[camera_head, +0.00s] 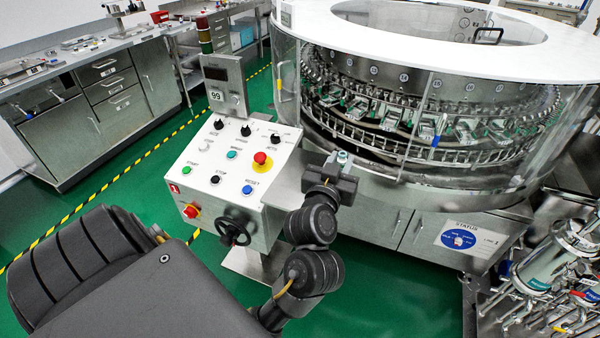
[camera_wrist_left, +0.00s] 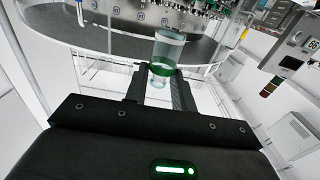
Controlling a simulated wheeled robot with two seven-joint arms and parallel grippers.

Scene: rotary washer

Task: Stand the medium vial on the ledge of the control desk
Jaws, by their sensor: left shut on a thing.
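The medium vial is a clear glass cylinder with a green band; it shows best in the left wrist view (camera_wrist_left: 168,52). My left gripper (camera_wrist_left: 158,88) is shut on its lower part. In the head view only the small top of the vial (camera_head: 342,156) shows above my left gripper (camera_head: 334,174). The control desk (camera_head: 226,160) has a white sloping panel with buttons. A bare steel ledge (camera_head: 287,182) adjoins the panel's right side. The gripper is at the right of this ledge, in front of the washer; its exact height above it is unclear. My right gripper is out of view.
The round washer (camera_head: 420,190) with its clear guard stands close behind the gripper. The display post (camera_head: 226,85) rises behind the panel. A red emergency knob (camera_head: 262,158) stands up on the panel. Pipework (camera_head: 555,265) is at the right.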

